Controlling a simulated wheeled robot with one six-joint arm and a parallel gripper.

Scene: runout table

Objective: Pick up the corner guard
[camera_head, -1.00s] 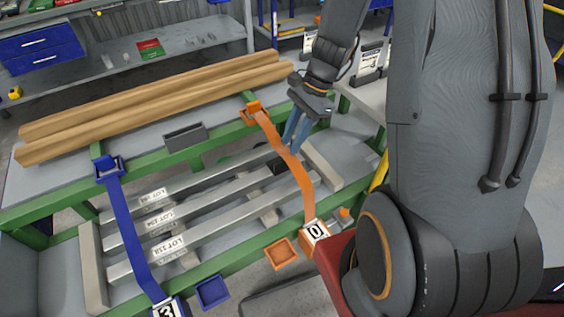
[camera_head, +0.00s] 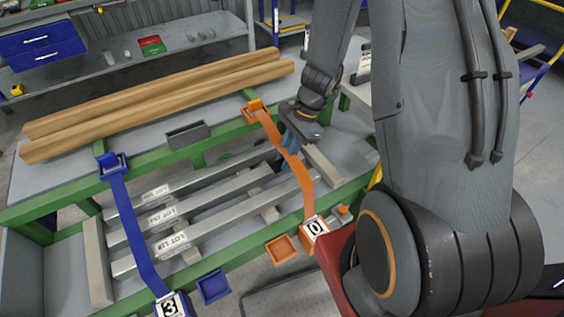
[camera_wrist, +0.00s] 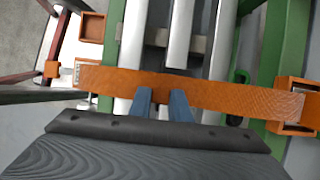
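No piece is clearly recognisable as the corner guard. A small dark piece (camera_head: 279,160) shows beside the orange strap (camera_head: 297,172) at the far bars, partly hidden, and I cannot tell whether it is the guard. In the wrist view, dark shapes (camera_wrist: 238,76) lie on both sides of the strap, near the green beam. My gripper (camera_head: 286,150) is over the right end of the bars, close to the orange strap. Its two blue fingers (camera_wrist: 162,95) are apart with nothing visible between them, their tips at the strap's edge in the picture.
Metal bars (camera_head: 200,225) lie across wooden supports, with a blue strap (camera_head: 133,230) at left and orange strap at right. Green beams (camera_head: 60,195) frame them. A grey tray (camera_head: 187,134) and long timbers (camera_head: 160,98) lie behind. Orange (camera_head: 282,249) and blue (camera_head: 213,287) trays are in front.

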